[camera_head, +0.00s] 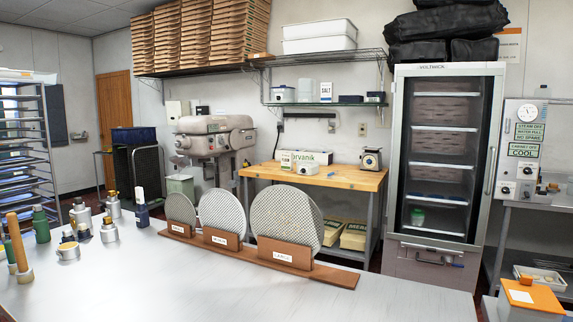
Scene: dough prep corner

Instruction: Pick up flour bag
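Two tan bags with green print stand on the lower shelf under the wooden-topped table; these look like flour bags. The print is too small to read with certainty. Neither of my grippers is in view, and nothing is seen touching the bags.
A steel counter (190,280) fills the foreground, with a wooden rack (318,275) of round screens and several bottles and jars at left. A tall glass-door cabinet (441,165) stands right of the wooden table (345,178). An orange-topped container (530,297) is at lower right.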

